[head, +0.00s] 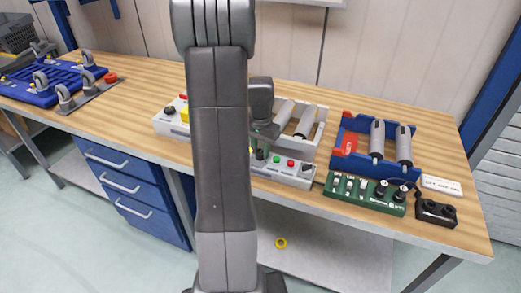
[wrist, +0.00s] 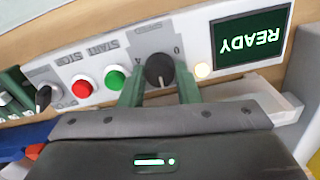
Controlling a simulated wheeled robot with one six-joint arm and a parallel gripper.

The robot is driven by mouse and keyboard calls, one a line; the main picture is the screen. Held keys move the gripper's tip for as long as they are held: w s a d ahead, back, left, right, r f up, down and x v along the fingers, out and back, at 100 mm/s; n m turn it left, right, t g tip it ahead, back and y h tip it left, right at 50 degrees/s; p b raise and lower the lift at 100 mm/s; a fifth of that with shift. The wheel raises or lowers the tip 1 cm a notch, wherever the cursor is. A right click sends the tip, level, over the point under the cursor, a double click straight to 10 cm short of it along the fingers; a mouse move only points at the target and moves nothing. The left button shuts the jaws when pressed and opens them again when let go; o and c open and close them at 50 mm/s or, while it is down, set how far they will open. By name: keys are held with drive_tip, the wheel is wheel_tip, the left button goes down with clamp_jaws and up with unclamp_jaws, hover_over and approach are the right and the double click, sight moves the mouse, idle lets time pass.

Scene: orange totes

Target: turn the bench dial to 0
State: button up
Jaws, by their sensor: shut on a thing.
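The bench dial (wrist: 159,70) is a black knob on a grey scale plate, part of a light grey control panel (wrist: 196,28). The wrist view shows the panel upside down, with a 0 at the scale's upper right. A pale mark shows on the knob; its exact setting is too small to read. My gripper (wrist: 160,84) has its two green fingers on either side of the knob, shut on it. In the head view my gripper (head: 262,133) stands over the panel (head: 298,181) and mostly hides the dial.
Beside the dial are a green button (wrist: 114,81), a red button (wrist: 82,88), a black toggle (wrist: 43,97), a lit lamp (wrist: 202,70) and a READY display (wrist: 250,40). A grey tray (head: 318,135) stands behind; a blue rack (head: 350,125) and green panel (head: 350,199) stand right.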

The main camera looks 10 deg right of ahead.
sight(261, 152)
drive_tip(key=n, duration=0.7)
drive_tip(key=shift+b, duration=0.3)
drive_tip(key=n, duration=0.7)
drive_tip(key=shift+n, duration=0.3)
drive_tip(key=n, duration=0.5)
drive_tip(key=shift+b, duration=0.3)
drive_tip(key=shift+r+n, duration=0.1)
drive_tip(key=shift+n, duration=2.3)
drive_tip(key=o, duration=1)
drive_tip(key=shift+c, duration=0.2)
wheel_tip(261, 152, up, 14)
